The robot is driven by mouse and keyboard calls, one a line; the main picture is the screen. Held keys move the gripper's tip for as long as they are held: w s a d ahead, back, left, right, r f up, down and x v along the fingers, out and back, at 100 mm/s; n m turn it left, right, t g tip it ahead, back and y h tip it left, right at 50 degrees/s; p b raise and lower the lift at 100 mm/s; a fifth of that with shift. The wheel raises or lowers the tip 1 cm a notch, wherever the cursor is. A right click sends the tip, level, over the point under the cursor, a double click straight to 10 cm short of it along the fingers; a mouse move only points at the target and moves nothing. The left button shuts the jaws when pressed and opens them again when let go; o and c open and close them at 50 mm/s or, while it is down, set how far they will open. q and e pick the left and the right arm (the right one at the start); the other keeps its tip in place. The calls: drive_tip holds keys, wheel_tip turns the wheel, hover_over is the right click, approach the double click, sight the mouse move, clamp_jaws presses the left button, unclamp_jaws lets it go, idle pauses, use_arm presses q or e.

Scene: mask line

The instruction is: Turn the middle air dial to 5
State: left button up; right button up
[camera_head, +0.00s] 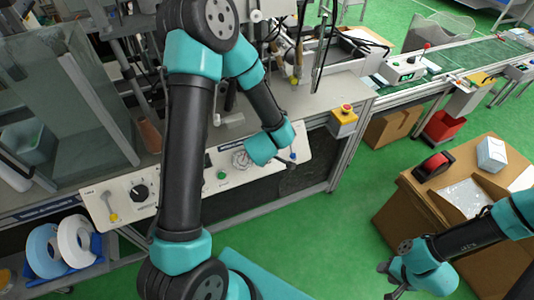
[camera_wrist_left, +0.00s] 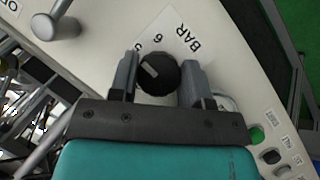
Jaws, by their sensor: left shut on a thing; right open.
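A long off-white control panel (camera_head: 112,205) runs along the front of the machine bench. In the left wrist view a round black dial (camera_wrist_left: 158,74) with a pale pointer mark sits between the fingers of my left gripper (camera_wrist_left: 158,78), which is shut on it. A label by the dial reads BAR, with 6 and what looks like 5 near the pointer side. In the head view my left gripper (camera_head: 286,160) is at the panel's right part, and the held dial is hidden there. My right gripper (camera_head: 389,282) is open and empty at the lower right, away from the panel.
Another black dial (camera_head: 140,192) and a round gauge (camera_head: 241,158) are on the panel. A metal lever (camera_wrist_left: 57,26) stands near the gripped dial. A yellow emergency-stop box (camera_head: 343,124) is right of the panel. Cardboard boxes (camera_head: 405,225) stand near my right arm.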

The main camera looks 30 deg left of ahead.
use_arm(q)
drive_tip(key=shift+w+r, duration=0.1)
drive_tip(key=shift+w, duration=0.05)
drive_tip(key=o, duration=0.9)
drive_tip(key=v, duration=1.7)
drive_tip(key=shift+s, duration=0.2)
